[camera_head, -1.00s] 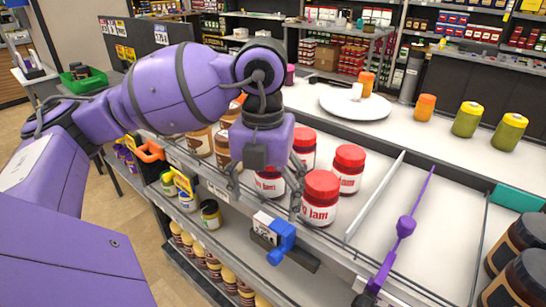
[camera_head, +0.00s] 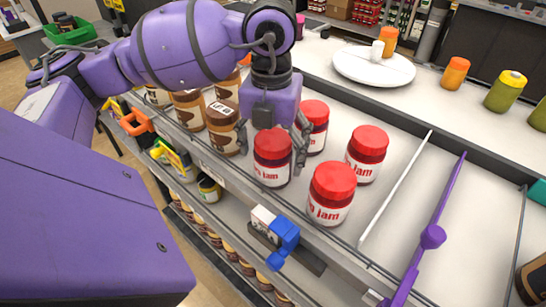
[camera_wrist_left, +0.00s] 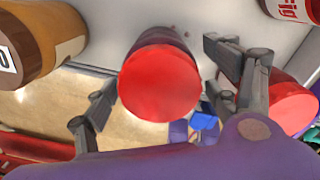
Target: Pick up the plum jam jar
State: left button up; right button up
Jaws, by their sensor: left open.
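My left gripper (camera_head: 271,153) is open, pointing down, with its fingers on either side of a red-lidded jam jar (camera_head: 271,172). In the left wrist view that jar's red lid (camera_wrist_left: 160,82) lies between the spread fingers, with gaps on both sides. The jar stands upright on the shelf; its label reads "jam", and the fruit name is not readable. Three more red-lidded jam jars stand close by: one in front (camera_head: 331,193), one to the right (camera_head: 366,154) and one behind (camera_head: 313,125). A label in the left wrist view reads "Fig" (camera_wrist_left: 290,10). My right gripper is out of view.
Brown jars (camera_head: 222,128) stand close left of the gripper. A white divider (camera_head: 395,190) and a purple rod (camera_head: 432,237) lie right of the jam jars. A blue clip (camera_head: 284,235) sits at the shelf's front edge. Shelf space between divider and rod is clear.

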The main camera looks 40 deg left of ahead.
pick_arm(q)
jog(key=f, duration=0.4)
jog(key=shift+w+a+f, duration=0.1)
jog(key=shift+w+a, duration=0.1)
jog(key=shift+w, duration=0.1)
jog(key=c, duration=1.7)
